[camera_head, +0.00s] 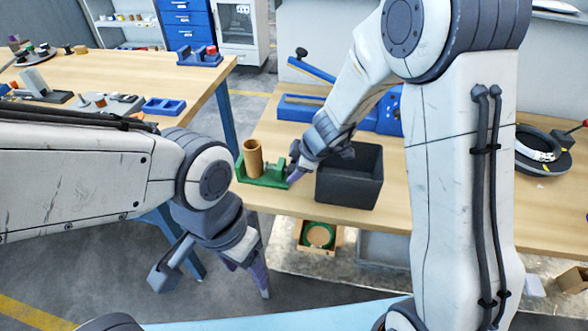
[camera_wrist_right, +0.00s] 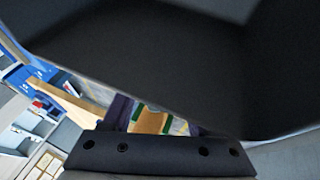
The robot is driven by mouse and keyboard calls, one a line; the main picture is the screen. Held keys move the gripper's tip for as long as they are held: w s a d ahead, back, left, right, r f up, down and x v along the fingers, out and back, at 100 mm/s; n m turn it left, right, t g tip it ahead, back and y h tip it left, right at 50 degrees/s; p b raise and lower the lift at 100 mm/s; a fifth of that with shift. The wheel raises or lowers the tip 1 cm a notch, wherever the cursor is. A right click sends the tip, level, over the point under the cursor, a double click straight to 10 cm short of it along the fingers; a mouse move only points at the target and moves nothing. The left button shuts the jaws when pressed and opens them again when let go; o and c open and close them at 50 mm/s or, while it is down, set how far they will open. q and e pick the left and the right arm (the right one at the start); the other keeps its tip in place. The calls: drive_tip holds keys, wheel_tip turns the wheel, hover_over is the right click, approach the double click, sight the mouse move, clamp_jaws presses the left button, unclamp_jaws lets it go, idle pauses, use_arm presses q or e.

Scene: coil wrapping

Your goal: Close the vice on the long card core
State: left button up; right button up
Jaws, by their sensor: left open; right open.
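The long card core (camera_head: 253,157), a brown tube, stands upright in the green vice (camera_head: 262,179) near the front edge of the right table. My right gripper (camera_head: 293,176) is open at the right end of the vice. Whether its fingers touch the vice is hard to tell. In the right wrist view, the core (camera_wrist_right: 150,122) and green parts of the vice (camera_wrist_right: 166,127) show small between the dark fingers. The gap between the vice jaws and the core is not clear. My left gripper (camera_head: 252,277) is open and empty, pointing down over the floor, left of the table.
A black open bin (camera_head: 350,190) stands just right of the vice. A blue tool (camera_head: 300,107) lies behind, and a dark ring (camera_head: 540,150) sits at the right. A large dark surface fills the top of the wrist view. The left table (camera_head: 120,72) holds small parts and blue trays.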

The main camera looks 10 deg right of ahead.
clamp_jaws()
drive_tip(key=g+p, duration=0.1)
drive_tip(key=p, duration=0.2)
drive_tip(key=g+p, duration=0.1)
drive_tip(key=p, duration=0.2)
drive_tip(key=shift+w+d+r+m+g+y+p, duration=0.2)
drive_tip(key=shift+r+m+g+y+p, duration=0.1)
drive_tip(key=shift+r+g, duration=0.1)
drive_tip(key=shift+w+f+g+y+p, duration=0.2)
drive_tip(key=shift+g+y+p, duration=0.1)
drive_tip(key=shift+g+p, duration=0.25)
drive_tip(key=shift+f+m+g, duration=0.15)
drive_tip(key=shift+m+g, duration=0.15)
drive_tip(key=shift+g, duration=0.25)
drive_tip(key=shift+w+g+y, duration=0.1)
drive_tip(key=shift+g+y, duration=0.3)
drive_tip(key=shift+g, duration=0.2)
